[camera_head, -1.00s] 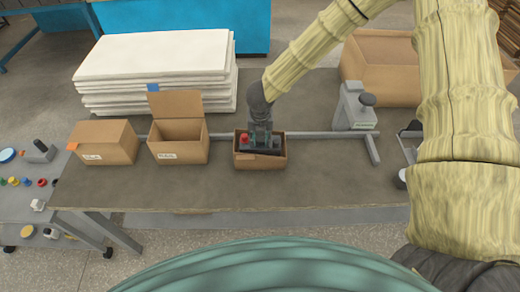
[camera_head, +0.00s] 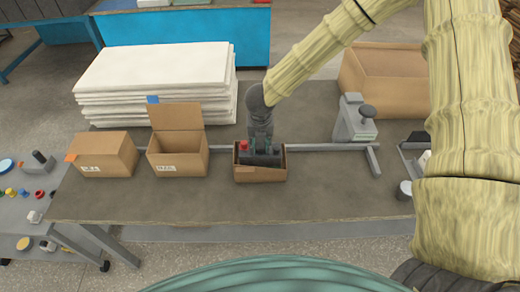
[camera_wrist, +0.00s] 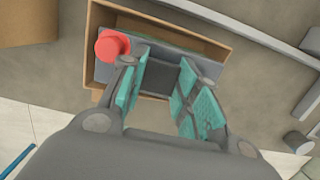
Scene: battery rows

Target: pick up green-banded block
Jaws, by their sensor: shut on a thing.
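A dark block (camera_head: 262,158) with a red cap (camera_head: 243,146) at its left end is in a small open cardboard box (camera_head: 260,174) on the table. The wrist view shows the dark block (camera_wrist: 155,82), its red cap (camera_wrist: 112,46) and the box rim (camera_wrist: 200,27). My gripper (camera_wrist: 158,88) points down over the box, its teal-padded fingers shut on the block. I cannot tell a green band on the block from the teal pads. Fingers and box walls hide much of the block, and I cannot tell whether it is clear of the box floor.
Two cardboard boxes stand left of the small box, one closed (camera_head: 104,154) and one with its lid up (camera_head: 178,157). White slabs (camera_head: 155,75) are stacked behind. A grey device (camera_head: 354,120) and a large carton (camera_head: 385,82) stand right. The front tabletop (camera_head: 220,203) is clear.

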